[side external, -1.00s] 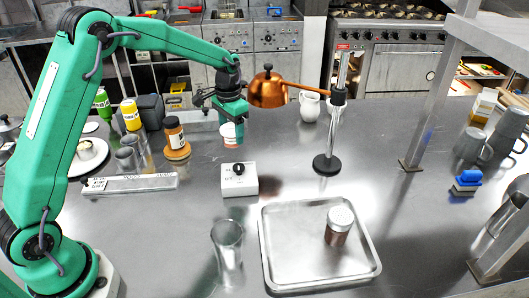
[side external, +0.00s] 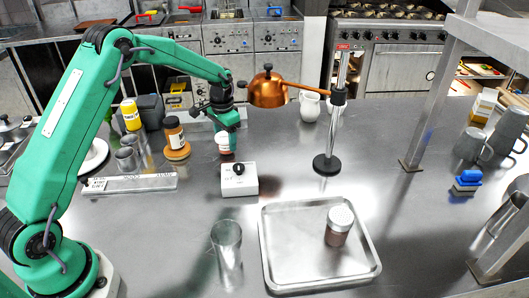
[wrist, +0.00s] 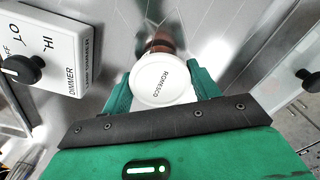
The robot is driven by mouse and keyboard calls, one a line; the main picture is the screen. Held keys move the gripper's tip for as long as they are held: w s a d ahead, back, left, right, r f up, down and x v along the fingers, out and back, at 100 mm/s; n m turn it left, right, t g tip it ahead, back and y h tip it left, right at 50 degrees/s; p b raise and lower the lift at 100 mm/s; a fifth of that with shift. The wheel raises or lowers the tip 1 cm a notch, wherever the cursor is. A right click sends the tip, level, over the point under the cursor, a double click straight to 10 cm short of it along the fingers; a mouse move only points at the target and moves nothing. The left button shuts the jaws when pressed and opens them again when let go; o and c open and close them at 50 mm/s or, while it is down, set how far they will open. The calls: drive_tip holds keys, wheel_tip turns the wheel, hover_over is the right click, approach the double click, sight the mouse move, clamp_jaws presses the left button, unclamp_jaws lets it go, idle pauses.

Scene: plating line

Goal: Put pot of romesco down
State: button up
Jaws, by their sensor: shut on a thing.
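The pot of romesco (side external: 224,144) is a small white-lidded pot behind the dimmer box in the side view. In the wrist view its round white lid (wrist: 162,82) faces me and reads ROMESCO. My gripper (side external: 226,136) points down over the pot and is shut on it, with one green finger on each side of the lid. The pot looks upright and low over the steel counter. I cannot tell whether its base touches the counter.
The white dimmer box (side external: 239,179) stands just in front of the pot. A copper lamp (side external: 268,90) hangs to the right on a post (side external: 328,160). An orange-brown jar (side external: 175,135) on a wooden disc is to the left.

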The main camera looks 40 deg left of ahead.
sight(225, 136)
drive_tip(key=shift+f, duration=0.55)
drive_tip(key=shift+f, duration=0.1)
drive_tip(key=o, duration=1)
wheel_tip(225, 136, up, 12)
drive_tip(key=shift+f, duration=0.25)
drive_tip(key=shift+r, duration=0.4)
